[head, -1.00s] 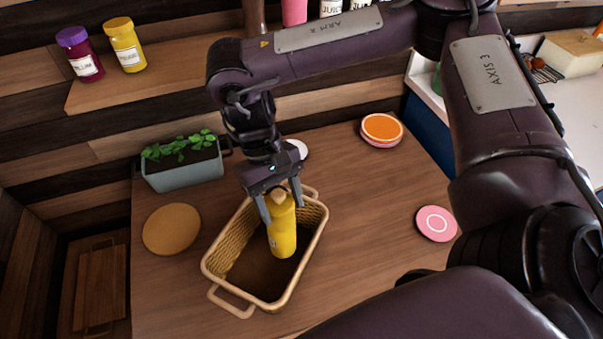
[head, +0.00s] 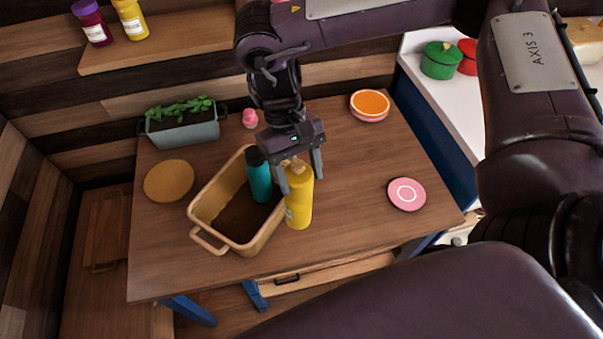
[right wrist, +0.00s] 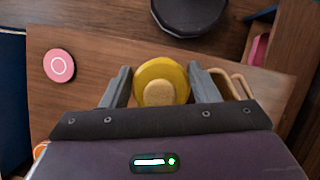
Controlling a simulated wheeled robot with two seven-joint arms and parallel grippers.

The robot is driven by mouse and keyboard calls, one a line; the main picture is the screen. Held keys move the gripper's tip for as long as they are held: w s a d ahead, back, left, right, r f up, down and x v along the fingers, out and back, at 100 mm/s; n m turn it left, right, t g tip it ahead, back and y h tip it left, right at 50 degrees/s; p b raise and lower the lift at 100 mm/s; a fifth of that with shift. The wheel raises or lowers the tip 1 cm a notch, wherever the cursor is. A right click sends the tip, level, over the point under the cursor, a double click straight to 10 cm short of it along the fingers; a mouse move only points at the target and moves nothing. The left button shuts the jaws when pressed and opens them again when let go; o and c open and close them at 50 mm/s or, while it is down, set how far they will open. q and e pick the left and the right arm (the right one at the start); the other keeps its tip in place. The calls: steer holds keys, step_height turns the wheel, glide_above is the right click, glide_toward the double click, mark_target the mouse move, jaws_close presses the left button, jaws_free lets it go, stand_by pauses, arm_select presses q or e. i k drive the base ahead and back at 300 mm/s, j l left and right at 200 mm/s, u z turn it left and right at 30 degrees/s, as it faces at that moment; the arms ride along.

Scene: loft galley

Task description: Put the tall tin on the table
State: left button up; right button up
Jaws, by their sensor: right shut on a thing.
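The tall yellow tin (head: 299,198) with a tan top stands upright just right of the basket (head: 196,212). My right gripper (head: 301,173) is shut on its upper part, one finger on each side. In the right wrist view the tin (right wrist: 162,74) is seen from above between the fingers. I cannot tell whether its base touches the wooden table (head: 345,215). My left gripper is not in view.
A teal bottle (head: 259,178) with a dark cap stands in the basket. A round tan board (head: 168,181), a planter (head: 184,132), a small pink item (head: 250,118), an orange dish (head: 370,104) and a pink plate (head: 406,194) are on the table. The table between tin and pink plate is clear.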

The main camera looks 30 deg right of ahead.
mark_target(398, 158)
steer(key=k+l, duration=0.15)
steer(key=l, duration=0.15)
steer(key=k+l, duration=0.1)
steer(key=l, duration=0.25)
steer(key=k+l, duration=0.15)
steer(key=l, duration=0.15)
steer(key=k+l, duration=0.1)
steer(key=l, duration=0.2)
steer(key=i+l, duration=0.15)
steer(key=l, duration=0.2)
steer(key=i+l, duration=0.1)
steer(key=l, duration=0.25)
steer(key=i+l, duration=0.1)
steer(key=i, duration=0.25)
